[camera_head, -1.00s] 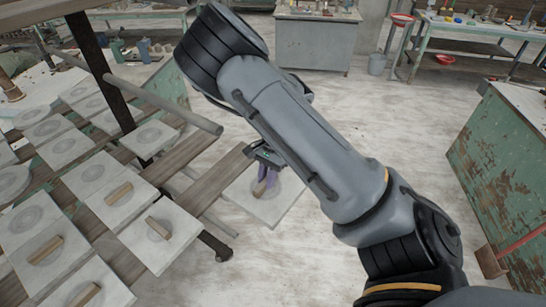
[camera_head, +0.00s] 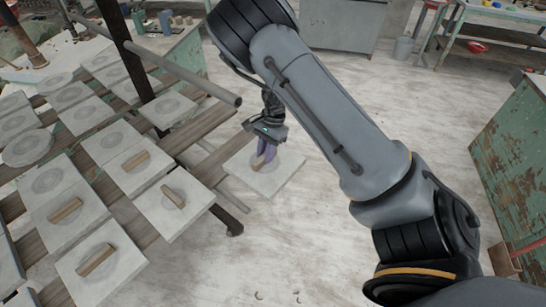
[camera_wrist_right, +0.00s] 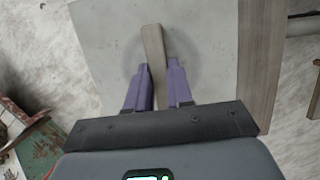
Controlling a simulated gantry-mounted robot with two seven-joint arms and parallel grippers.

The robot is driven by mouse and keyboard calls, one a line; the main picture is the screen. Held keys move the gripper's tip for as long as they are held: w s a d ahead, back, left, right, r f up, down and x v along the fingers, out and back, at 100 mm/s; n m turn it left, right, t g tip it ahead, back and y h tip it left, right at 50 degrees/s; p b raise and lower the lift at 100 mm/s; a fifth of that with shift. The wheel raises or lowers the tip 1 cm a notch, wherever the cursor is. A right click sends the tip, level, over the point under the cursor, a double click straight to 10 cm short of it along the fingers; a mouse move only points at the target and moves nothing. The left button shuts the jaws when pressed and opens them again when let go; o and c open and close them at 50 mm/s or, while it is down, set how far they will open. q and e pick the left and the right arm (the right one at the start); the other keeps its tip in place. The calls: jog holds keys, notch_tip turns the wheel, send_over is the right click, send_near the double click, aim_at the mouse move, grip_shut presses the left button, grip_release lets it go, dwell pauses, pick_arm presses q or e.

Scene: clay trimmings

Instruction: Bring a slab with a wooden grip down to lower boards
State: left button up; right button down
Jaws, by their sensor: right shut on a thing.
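My right gripper (camera_head: 264,158) is shut on the wooden grip (camera_wrist_right: 153,50) of a pale square slab (camera_head: 282,179). In the right wrist view, its purple fingers stand on both sides of the grip, and the slab (camera_wrist_right: 95,40) spreads beneath them. The slab looks roughly level, just right of the rack. A bare wooden board (camera_head: 212,169), lower than the top boards, runs up to its left side. In the right wrist view, a board (camera_wrist_right: 258,60) lies along the slab's right edge. I cannot tell whether slab and board touch. My left gripper is out of view.
The rack's top boards (camera_head: 148,235) carry several slabs, some with wooden grips, such as the nearest one (camera_head: 160,217). A metal rail (camera_head: 185,75) and dark post (camera_head: 125,60) stand above. Floor (camera_head: 300,235) to the right is open. A green cabinet (camera_head: 520,150) stands far right.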

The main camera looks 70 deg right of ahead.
jog(key=shift+w+d+f+b, duration=0.9)
jog(key=shift+w+b, duration=0.3)
jog(key=shift+w, duration=1.25)
jog(key=shift+w+d+f+b, duration=0.9)
jog(key=shift+w+b, duration=0.25)
jog(key=shift+w, duration=1.25)
jog(key=shift+w+d+f+b, duration=0.9)
jog(key=shift+w+b, duration=0.3)
jog(key=shift+w, duration=1.25)
jog(key=shift+f, duration=0.3)
jog(key=c, duration=0.9)
grip_release()
jog(key=shift+d, duration=0.1)
jog(key=shift+f, duration=0.15)
